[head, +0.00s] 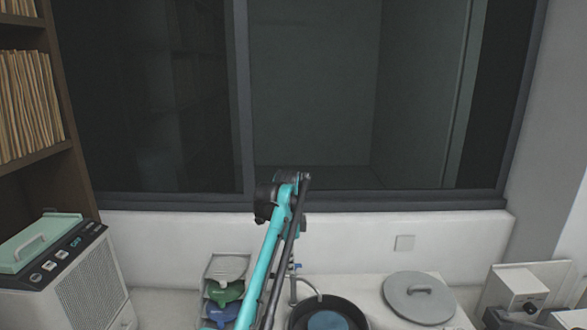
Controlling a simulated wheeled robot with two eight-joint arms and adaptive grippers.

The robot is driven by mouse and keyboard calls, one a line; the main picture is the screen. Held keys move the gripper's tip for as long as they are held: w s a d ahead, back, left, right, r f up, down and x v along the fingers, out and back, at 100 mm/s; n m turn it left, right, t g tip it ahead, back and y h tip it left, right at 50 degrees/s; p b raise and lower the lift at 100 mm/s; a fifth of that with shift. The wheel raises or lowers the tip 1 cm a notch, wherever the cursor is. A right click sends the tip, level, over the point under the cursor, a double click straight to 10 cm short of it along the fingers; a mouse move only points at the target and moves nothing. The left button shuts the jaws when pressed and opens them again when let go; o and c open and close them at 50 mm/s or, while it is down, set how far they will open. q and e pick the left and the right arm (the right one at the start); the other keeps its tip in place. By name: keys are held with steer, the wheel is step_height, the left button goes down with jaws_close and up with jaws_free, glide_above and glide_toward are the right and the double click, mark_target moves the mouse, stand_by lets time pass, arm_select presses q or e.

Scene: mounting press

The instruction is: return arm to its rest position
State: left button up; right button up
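A teal arm (262,265) with a dark rod alongside rises from the bottom edge, a little left of the middle, and leans slightly right. It ends in front of the window's lower frame.
A round black basin (294,318) with a blue disc (328,320) stands right of the arm. A grey lid (418,296) lies further right. A small rack (226,268) holds green and blue items. A grey machine (90,285) stands left, another device (520,290) right. The window (310,90) is behind.

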arm_select(q)
steer(key=s+a+f+n+t+b, duration=0.2)
steer(key=s+a+f+n+b, duration=0.3)
steer(key=s+b, duration=0.25)
steer(key=s+a+f+n+t+b, duration=0.2)
steer(key=s+a+f+n+b, duration=0.2)
steer(key=s+a+b, duration=0.4)
steer(key=s+a+f+n+t+b, duration=0.1)
steer(key=s+f+n+b, duration=0.3)
steer(key=s+f, duration=0.6)
steer(key=s+a+f+n+t+b, duration=0.1)
steer(key=s+f+n+b, duration=0.3)
steer(key=s+f, duration=0.7)
step_height(320, 180, down, 6)
steer(key=shift+s+a+r+t+b, duration=0.15)
steer(key=shift+s+a+t+b, duration=0.2)
steer(key=shift+a+b, duration=0.7)
